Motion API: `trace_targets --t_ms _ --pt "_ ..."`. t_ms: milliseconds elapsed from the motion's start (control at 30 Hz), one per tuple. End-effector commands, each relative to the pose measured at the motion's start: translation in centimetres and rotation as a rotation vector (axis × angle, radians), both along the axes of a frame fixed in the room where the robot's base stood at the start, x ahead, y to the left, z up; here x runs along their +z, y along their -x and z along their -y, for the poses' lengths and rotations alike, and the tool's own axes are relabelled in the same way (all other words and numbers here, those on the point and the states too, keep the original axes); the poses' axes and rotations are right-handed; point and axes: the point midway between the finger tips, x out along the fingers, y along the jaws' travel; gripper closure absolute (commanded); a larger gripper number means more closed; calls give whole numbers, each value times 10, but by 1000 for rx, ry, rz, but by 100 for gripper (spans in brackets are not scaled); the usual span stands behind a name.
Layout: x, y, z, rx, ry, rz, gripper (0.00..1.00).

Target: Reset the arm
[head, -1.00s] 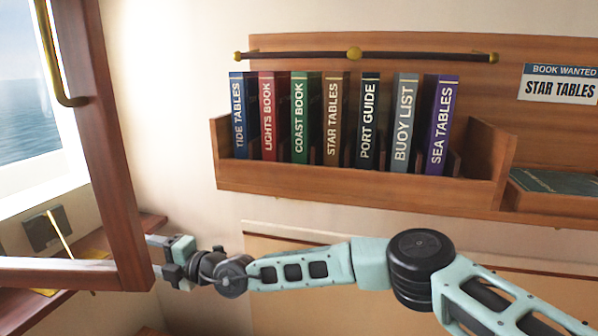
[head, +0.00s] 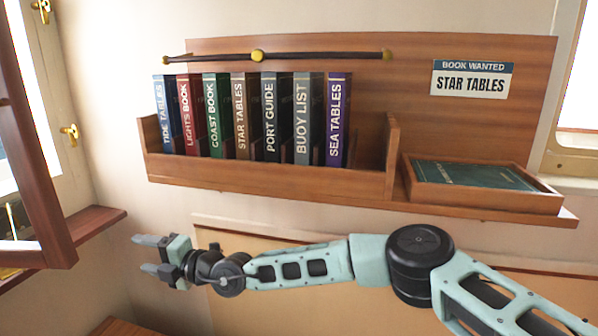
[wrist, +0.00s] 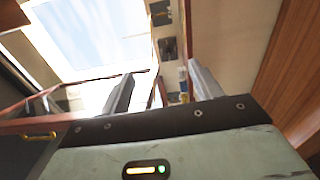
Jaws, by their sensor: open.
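My gripper (head: 151,255) is at the lower left of the head view, below the bookshelf, with its fingers apart and nothing between them. The arm stretches across the bottom of the view from the right. In the wrist view the two fingers of my gripper (wrist: 158,92) stand apart, with the bright window beyond them. The brown Star Tables book (head: 240,118) stands upright in the shelf rack (head: 270,178), between the Coast Book (head: 215,118) and the Port Guide (head: 270,118). A sign (head: 472,80) reads "Book wanted, Star Tables".
A wooden tray (head: 482,197) holding a dark green panel is right of the rack. A dark rail (head: 320,56) runs above the books. An open wooden window frame (head: 38,170) and a ledge (head: 95,228) are at the left, near the gripper.

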Motion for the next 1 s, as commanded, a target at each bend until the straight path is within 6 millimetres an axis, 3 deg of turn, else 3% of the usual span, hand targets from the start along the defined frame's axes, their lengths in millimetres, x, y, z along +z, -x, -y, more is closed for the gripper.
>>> trace_targets --t_ms 367,667,867,1000 --pt "44 55 -12 137 42 335 36" --pt "83 138 -9 346 88 848 36" --pt "91 224 26 615 110 1436 36" --pt "80 268 72 837 103 1835 36"
